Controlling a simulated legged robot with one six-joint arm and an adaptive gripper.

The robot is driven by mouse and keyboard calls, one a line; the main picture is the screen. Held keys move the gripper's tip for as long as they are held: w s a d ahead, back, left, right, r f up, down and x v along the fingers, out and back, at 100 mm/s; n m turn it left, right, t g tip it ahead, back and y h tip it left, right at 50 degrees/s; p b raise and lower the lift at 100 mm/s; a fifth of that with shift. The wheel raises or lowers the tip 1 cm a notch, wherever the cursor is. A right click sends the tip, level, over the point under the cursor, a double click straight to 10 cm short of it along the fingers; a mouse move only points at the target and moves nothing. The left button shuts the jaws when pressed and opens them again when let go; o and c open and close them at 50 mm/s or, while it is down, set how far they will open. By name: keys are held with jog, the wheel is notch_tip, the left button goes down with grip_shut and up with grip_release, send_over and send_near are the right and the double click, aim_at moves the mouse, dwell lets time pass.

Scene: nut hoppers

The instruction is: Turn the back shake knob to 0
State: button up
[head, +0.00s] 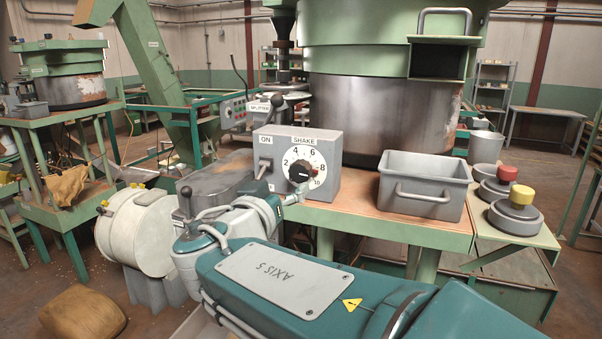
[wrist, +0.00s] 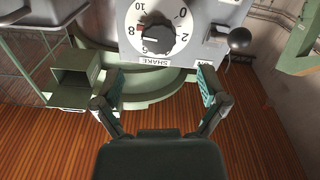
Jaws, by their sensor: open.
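The shake knob (head: 300,172) is a black round knob on a white dial on the front of a grey control box (head: 328,150) in the head view. The wrist view shows the knob (wrist: 157,39) upside down, above and between the fingertips. Its red mark points toward the 8 side of the dial; the 0 is at the upper right in that view. My gripper (wrist: 160,75) is open and empty, with its fingers spread on either side below the SHAKE label. I see no contact with the knob.
A lever switch (head: 263,168) marked ON stands left of the dial.

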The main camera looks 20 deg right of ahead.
aim_at(298, 174)
jog(key=x, duration=0.8)
jog(key=shift+a, duration=0.1)
jog(key=shift+c, duration=0.9)
jog(key=shift+s, duration=0.15)
jog(key=c, duration=1)
